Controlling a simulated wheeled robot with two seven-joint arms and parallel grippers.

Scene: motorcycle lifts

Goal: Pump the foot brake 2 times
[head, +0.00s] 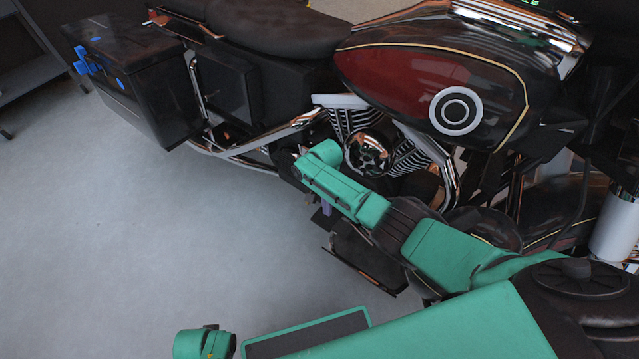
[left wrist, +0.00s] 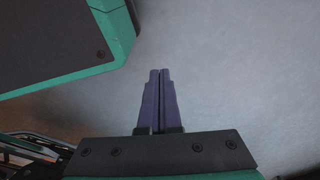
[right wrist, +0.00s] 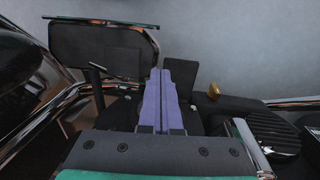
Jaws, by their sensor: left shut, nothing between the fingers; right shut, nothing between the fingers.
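The motorcycle (head: 430,90) stands across the head view, with a dark red and black tank. My right gripper (head: 327,209) points down beside the engine, its purple fingers mostly hidden behind my green arm. In the right wrist view the fingers (right wrist: 160,78) are shut and empty. A small dark plate (right wrist: 181,76), which looks like the foot brake pedal, lies just right of the fingertips; I cannot tell whether they touch. A larger dark footboard (right wrist: 95,52) lies beyond to the left. My left gripper (left wrist: 160,76) is shut and empty over bare floor.
The footboard (head: 365,262) juts out below my right arm in the head view. Chrome exhaust pipes (head: 245,147) and a black side case (head: 135,75) are at the left. Grey floor (head: 130,225) is open at the lower left. A white cylinder (head: 615,225) stands at the right.

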